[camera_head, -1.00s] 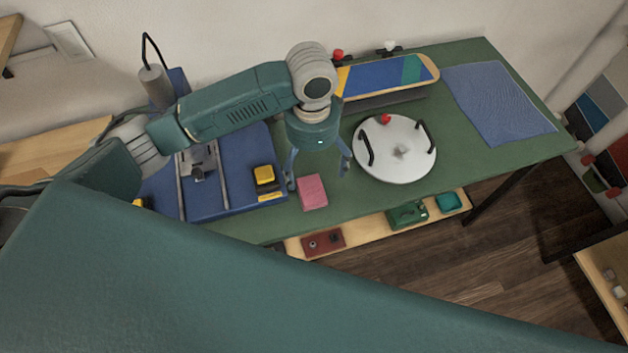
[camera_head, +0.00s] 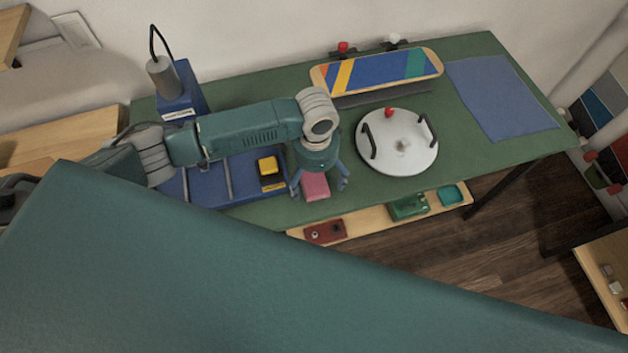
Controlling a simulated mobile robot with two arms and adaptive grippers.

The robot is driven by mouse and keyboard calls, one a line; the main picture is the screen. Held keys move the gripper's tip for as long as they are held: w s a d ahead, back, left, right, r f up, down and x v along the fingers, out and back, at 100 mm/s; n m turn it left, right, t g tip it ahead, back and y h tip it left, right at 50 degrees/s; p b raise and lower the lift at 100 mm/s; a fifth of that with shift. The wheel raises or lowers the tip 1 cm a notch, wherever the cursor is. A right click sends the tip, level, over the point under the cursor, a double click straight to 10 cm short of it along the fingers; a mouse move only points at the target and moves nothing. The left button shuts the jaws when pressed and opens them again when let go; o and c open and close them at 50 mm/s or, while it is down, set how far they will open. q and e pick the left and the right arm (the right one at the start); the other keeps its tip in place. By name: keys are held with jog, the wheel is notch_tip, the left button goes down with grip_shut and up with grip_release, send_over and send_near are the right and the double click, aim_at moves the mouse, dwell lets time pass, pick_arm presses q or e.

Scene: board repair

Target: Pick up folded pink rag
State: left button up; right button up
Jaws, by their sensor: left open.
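The folded pink rag (camera_head: 315,186) lies on the green table near its front edge, to the right of the blue machine base. My left gripper (camera_head: 319,192) points down over the rag with its fingers spread, one on each side of it. The gripper body covers the rag's back part. The fingers look open, and I cannot tell whether they touch the rag or how high they are above the table. My right gripper is not in view.
A white round plate with black handles (camera_head: 398,145) sits right of the gripper. A striped skateboard deck (camera_head: 376,71) stands behind. A yellow block (camera_head: 267,166) is on the blue base (camera_head: 240,175). A blue cloth (camera_head: 500,98) lies at right. A shelf with trays (camera_head: 356,224) runs below the front edge.

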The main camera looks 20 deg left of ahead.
aim_at(316, 181)
pick_arm(q)
jog(key=c, duration=1.3)
jog(key=shift+r, duration=0.1)
notch_tip(316, 181, up, 20)
jog(key=shift+f+b, duration=0.1)
jog(key=shift+b, duration=0.5)
